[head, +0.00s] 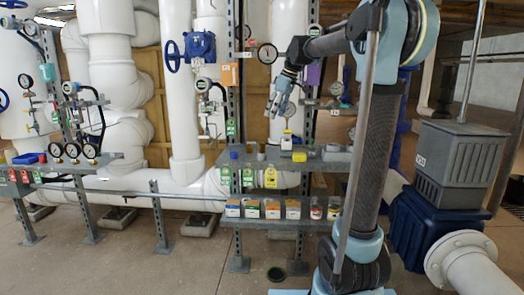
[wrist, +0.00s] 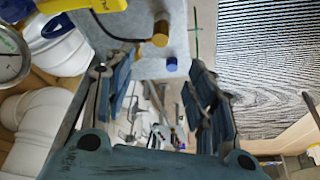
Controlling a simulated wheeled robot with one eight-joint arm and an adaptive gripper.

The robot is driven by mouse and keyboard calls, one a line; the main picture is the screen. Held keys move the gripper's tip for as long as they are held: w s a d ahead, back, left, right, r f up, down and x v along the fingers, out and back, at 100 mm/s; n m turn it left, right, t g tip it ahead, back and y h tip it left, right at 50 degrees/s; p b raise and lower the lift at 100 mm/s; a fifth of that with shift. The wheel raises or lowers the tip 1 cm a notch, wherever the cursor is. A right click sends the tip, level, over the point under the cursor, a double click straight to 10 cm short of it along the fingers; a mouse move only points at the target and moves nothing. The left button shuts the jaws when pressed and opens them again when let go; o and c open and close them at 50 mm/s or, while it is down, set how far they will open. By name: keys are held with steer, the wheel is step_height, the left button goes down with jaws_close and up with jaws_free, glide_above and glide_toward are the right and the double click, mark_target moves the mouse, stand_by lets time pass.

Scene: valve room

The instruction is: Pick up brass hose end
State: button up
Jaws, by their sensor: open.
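A short gold-coloured cylinder (wrist: 160,34), which looks like the brass hose end, stands near the edge of the grey shelf in the wrist view. In the head view it is too small to tell apart surely among the small items on the shelf. My gripper (head: 281,101) is in the air above the shelf, apart from the items. In the wrist view its two dark fingers (wrist: 162,85) are spread with nothing held between them. The gold cylinder lies just beyond the fingertips, toward the top of that picture.
A blue cylinder (wrist: 171,64) stands beside the gold one. Labelled boxes (head: 272,208) sit on the lower shelf. Uprights, gauges and white pipes (head: 181,90) stand behind.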

glide_toward(263, 143)
steer(key=x, duration=0.5)
steer(key=shift+w+a+f, duration=0.15)
steer(key=shift+w+a, duration=0.1)
steer(key=shift+w, duration=0.2)
steer(key=shift+x, duration=2.75)
steer(key=shift+s+d, duration=0.15)
steer(key=c, duration=1)
